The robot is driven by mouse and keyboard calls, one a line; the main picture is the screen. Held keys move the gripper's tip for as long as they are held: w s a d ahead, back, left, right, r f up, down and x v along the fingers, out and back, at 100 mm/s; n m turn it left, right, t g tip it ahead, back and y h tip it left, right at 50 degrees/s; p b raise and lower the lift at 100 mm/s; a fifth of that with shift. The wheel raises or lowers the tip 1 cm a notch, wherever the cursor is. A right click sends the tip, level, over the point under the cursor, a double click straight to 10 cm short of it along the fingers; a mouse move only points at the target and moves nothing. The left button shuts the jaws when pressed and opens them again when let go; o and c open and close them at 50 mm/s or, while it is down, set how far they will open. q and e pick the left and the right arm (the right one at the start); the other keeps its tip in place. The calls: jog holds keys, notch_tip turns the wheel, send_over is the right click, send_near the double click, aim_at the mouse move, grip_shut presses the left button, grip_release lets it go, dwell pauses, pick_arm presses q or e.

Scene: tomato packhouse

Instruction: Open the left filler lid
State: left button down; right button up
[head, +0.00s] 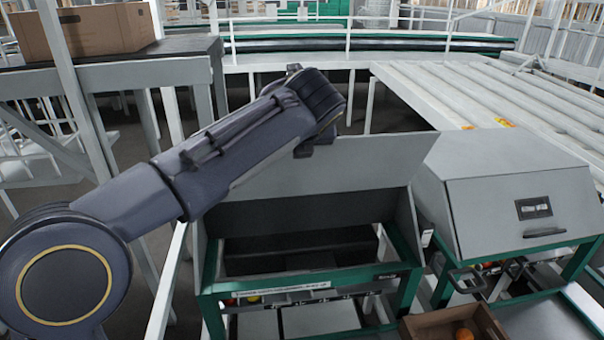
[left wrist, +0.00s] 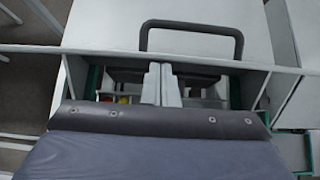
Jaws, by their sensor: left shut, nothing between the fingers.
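The left filler (head: 308,284) is a grey cabinet on a green frame. Its grey lid (head: 365,170) stands raised, and the dark inside of the filler shows below it. My left arm reaches across in front of the lid; its wrist covers the lid's upper left part. The fingers are hidden in the head view. In the left wrist view my left gripper (left wrist: 161,70) is shut and empty, its two pale fingers side by side. A dark U-shaped handle (left wrist: 190,25) on a grey panel lies just beyond the fingertips; I cannot tell whether they touch. My right gripper is out of view.
The right filler, with its sloped grey lid (head: 470,185) down, stands close on the right. A cardboard box (head: 447,320) with orange fruit is at the bottom right. A white slatted conveyor (head: 480,95) lies behind. A cardboard box (head: 105,32) sits on a table at the left.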

pick_arm(q)
jog(key=shift+w+a+r, duration=0.2)
jog(key=shift+w+r, duration=0.25)
jog(key=shift+w, duration=0.55)
jog(key=shift+w+a+r, duration=0.25)
jog(key=shift+w+r, duration=0.15)
jog(key=shift+w, duration=0.65)
jog(key=shift+w+a+r, duration=0.2)
jog(key=shift+w+r, duration=0.25)
jog(key=shift+w, duration=0.55)
jog(key=v, duration=0.7)
jog(key=s+a+f+n+g+h+b, duration=0.3)
jog(key=s+a+f+n, duration=1.2)
jog(key=s+a+n, duration=0.25)
jog(key=s+d+f+n+g+h+b, duration=0.1)
jog(key=s+f+n+h, duration=0.1)
jog(key=s+f+n, duration=1.6)
jog(key=shift+s+f+h, duration=0.35)
jog(key=shift+s+h, duration=0.05)
jog(key=shift+s, duration=0.1)
jog(key=shift+d, duration=0.1)
